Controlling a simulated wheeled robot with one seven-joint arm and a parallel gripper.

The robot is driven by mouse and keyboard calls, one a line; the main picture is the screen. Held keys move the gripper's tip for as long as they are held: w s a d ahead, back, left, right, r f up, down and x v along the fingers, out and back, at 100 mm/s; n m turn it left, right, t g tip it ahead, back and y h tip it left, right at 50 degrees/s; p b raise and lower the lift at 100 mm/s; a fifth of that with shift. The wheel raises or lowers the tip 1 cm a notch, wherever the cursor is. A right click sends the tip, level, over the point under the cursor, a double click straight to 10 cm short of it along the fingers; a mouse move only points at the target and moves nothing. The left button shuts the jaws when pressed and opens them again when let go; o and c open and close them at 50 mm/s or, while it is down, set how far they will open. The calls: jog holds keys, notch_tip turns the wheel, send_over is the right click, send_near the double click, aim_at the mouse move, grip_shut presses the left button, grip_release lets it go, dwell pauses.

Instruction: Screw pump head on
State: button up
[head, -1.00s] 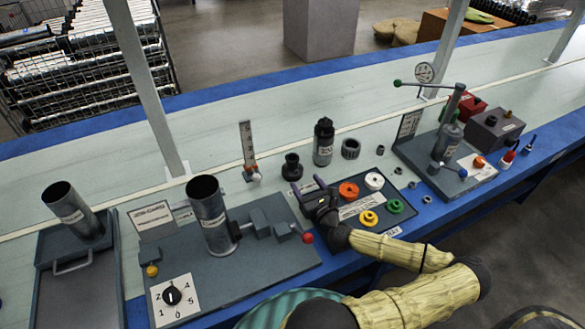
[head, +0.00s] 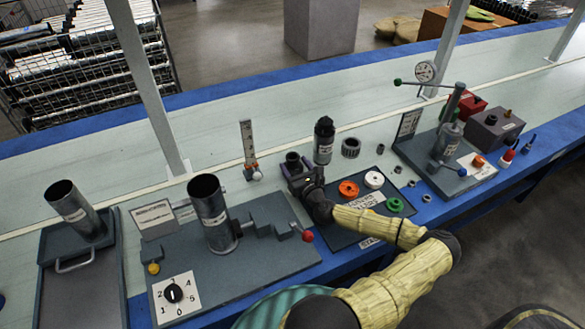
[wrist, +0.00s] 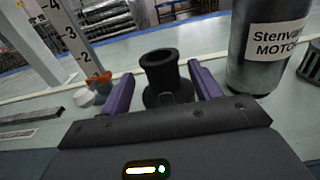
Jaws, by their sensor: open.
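The black flanged piece that looks like the pump head (head: 293,158) stands upright on the bench, left of the dark motor cylinder (head: 324,141). My gripper (head: 297,172) is open at this piece. In the wrist view, the purple fingers (wrist: 162,88) stand on either side of the pump head (wrist: 160,68), with gaps showing. The finger tips and the piece's lower part are partly hidden by the gripper body. A grey metal tube (head: 209,208) stands upright in the fixture (head: 262,262) to the left, with its top open.
A height scale (head: 247,143) stands close left of the pump head. The motor cylinder, labelled MOTOR in the wrist view (wrist: 268,40), stands close right. A tray (head: 345,232) holds coloured rings. A gauge press (head: 447,140) stands further right.

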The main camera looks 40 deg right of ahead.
jog(key=x, duration=0.4)
jog(key=shift+w+d+f, duration=0.15)
jog(key=shift+w+d, duration=0.05)
jog(key=shift+w, duration=0.15)
jog(key=c, duration=1.4)
jog(key=shift+o, duration=0.2)
notch_tip(320, 180, up, 10)
jog(key=shift+r+p, duration=0.1)
jog(key=shift+p, duration=0.7)
